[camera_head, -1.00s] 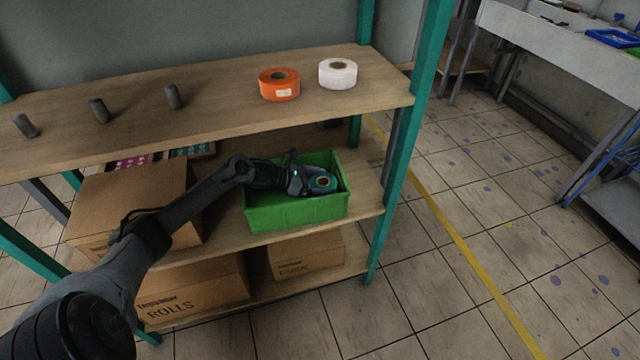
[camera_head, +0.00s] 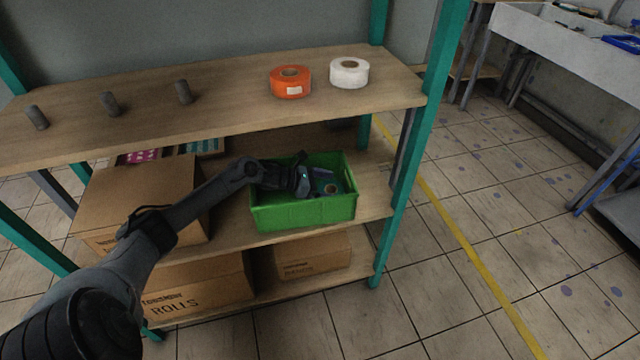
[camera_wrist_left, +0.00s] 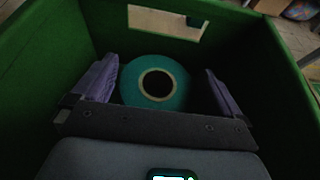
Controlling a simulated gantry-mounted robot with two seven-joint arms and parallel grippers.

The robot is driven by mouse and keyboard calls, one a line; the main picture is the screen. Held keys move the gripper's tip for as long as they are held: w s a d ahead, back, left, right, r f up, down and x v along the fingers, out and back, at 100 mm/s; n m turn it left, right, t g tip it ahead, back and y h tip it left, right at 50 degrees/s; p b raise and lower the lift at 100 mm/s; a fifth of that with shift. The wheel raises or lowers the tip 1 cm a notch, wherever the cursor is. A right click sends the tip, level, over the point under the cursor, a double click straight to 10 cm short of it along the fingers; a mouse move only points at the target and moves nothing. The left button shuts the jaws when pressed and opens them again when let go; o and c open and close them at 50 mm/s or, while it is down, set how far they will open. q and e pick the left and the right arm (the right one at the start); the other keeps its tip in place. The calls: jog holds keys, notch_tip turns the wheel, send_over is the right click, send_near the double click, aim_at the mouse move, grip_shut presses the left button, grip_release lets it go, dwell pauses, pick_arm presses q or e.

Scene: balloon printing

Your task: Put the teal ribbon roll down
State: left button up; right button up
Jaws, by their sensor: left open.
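The teal ribbon roll (camera_wrist_left: 156,82) is inside the green bin (camera_head: 304,213) on the middle shelf. In the left wrist view it lies between the two purple finger pads of my left gripper (camera_wrist_left: 160,84), with a gap on each side. The gripper is open around it. In the head view my left gripper (camera_head: 318,180) reaches down into the bin, and the roll (camera_head: 331,188) shows only in part beside it. The bin's green wall (camera_wrist_left: 45,75) surrounds the gripper in the wrist view. My right gripper is not in view.
An orange roll (camera_head: 290,82) and a white roll (camera_head: 349,72) stand on the top shelf (camera_head: 225,95), above the bin. Several dark pegs (camera_head: 110,103) stand at its left. A cardboard box (camera_head: 130,195) is left of the bin. A teal post (camera_head: 418,130) rises at right.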

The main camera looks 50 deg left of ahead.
pick_arm(q)
jog(key=shift+r+p, duration=0.55)
jog(key=shift+s+r+p, duration=0.2)
jog(key=shift+r+p, duration=0.05)
jog(key=shift+p, duration=0.1)
jog(key=p+v, duration=0.5)
jog(key=v, duration=0.6)
jog(key=shift+s+a, duration=0.2)
